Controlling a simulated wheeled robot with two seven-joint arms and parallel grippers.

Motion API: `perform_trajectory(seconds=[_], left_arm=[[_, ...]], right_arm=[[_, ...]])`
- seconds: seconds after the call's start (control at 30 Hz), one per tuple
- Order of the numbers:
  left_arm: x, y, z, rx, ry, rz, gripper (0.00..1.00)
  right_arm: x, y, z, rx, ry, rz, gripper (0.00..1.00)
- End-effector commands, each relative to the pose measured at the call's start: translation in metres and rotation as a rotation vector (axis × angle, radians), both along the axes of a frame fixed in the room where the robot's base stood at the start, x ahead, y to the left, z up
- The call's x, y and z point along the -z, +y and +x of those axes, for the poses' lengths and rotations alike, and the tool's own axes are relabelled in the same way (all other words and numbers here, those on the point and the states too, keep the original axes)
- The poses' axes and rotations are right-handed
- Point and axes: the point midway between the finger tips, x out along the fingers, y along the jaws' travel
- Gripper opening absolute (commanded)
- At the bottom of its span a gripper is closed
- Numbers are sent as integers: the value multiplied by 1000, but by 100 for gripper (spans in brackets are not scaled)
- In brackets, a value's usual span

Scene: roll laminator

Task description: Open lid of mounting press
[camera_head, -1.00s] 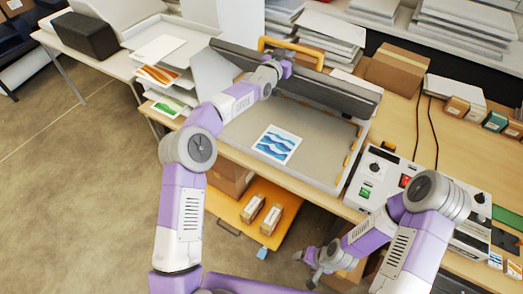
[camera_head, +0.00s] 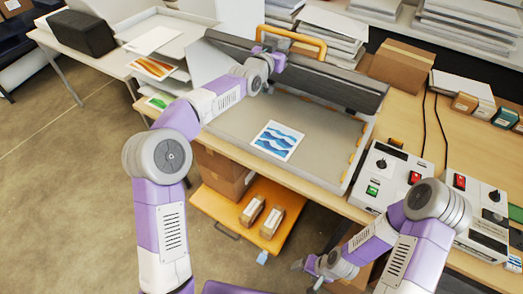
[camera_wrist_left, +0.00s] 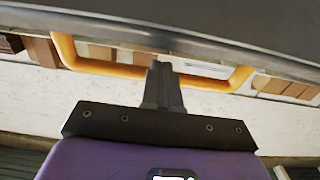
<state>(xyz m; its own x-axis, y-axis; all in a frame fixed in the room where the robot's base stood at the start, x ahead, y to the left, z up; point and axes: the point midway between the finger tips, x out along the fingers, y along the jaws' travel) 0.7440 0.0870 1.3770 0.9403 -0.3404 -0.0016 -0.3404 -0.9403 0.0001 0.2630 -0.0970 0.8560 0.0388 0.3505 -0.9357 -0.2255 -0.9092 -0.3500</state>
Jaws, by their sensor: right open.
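The mounting press lid (camera_head: 335,88) is a long dark grey slab with a yellow handle (camera_head: 308,44). It stands raised along the back of the pale press bed (camera_head: 225,128), which is exposed. My left gripper (camera_head: 268,49) is at the lid's upper edge beside the handle. In the left wrist view its narrow fingers (camera_wrist_left: 160,72) look together and overlap the far bar of the yellow handle (camera_wrist_left: 110,68); whether they touch it is unclear. The lid edge (camera_wrist_left: 200,45) crosses the top there. My right gripper (camera_head: 309,267) is open and empty, low in front of the table.
A blue wave print (camera_head: 278,140) lies on the bed. A control box (camera_head: 387,175) with green and red switches stands to the right. A cardboard box (camera_head: 400,62) and paper stacks (camera_head: 450,30) are behind. Small boxes (camera_head: 262,215) sit on an orange shelf below.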

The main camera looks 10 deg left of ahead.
Motion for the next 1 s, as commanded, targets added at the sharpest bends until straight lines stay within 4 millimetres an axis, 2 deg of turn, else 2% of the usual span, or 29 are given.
perform_trajectory(seconds=[0.03,0.5,0.77,1.0], left_arm=[[-1,2,-5,-1,-8,-2,0],[-2,18,-48,-1,-1,0,0],[-6,25,-68,0,0,0,0],[-8,25,-71,1,1,-1,0]], right_arm=[[9,0,0,0,0,0,72],[54,0,0,0,0,0,72],[68,0,0,0,0,0,72],[68,0,0,0,0,0,72]])
